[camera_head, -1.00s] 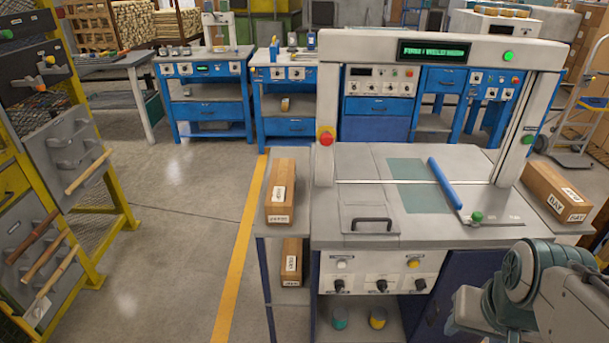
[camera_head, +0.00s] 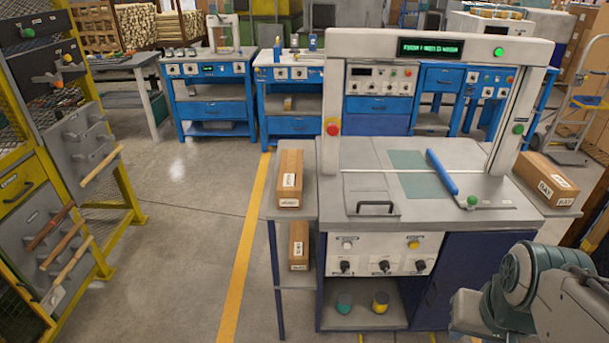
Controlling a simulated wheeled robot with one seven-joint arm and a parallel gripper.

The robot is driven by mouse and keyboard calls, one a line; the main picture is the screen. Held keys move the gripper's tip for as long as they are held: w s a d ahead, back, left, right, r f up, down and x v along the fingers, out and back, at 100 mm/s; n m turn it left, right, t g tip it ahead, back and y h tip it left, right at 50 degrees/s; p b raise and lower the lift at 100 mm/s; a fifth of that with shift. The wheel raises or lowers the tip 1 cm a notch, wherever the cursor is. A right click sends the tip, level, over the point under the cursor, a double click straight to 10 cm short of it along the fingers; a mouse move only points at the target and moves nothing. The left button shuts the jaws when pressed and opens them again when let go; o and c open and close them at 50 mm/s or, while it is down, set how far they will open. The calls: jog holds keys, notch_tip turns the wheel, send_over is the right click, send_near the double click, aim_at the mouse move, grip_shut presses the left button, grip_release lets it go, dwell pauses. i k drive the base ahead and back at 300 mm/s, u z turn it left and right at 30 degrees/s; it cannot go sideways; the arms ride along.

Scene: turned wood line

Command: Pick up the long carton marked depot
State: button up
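A long brown carton (camera_head: 289,165) lies on the upper side shelf at the left of the grey machine bench. Its white end label is too small to read surely. A second brown carton (camera_head: 299,235) sits on the shelf below it, its label also unclear. A third long carton (camera_head: 543,172) lies on a side shelf at the right of the bench, and its labels read BAY. Part of my arm shows at the lower right, apart from the cartons. My gripper's fingers are not in view.
The machine bench (camera_head: 370,211) has an overhead frame and a blue bar (camera_head: 442,172) on its top. A yellow rack (camera_head: 120,190) with wooden rods stands at the left. Open floor with a yellow line (camera_head: 245,240) lies between them. Blue workbenches (camera_head: 212,85) stand behind.

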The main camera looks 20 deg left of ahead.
aim_at(288, 188)
jog(key=k, duration=1)
jog(key=u, duration=0.8)
jog(key=i, duration=0.75)
jog(key=u, duration=0.9)
jog(key=i, duration=1.15)
jog(key=z, duration=1)
jog(key=i, duration=0.8)
jog(key=z, duration=0.85)
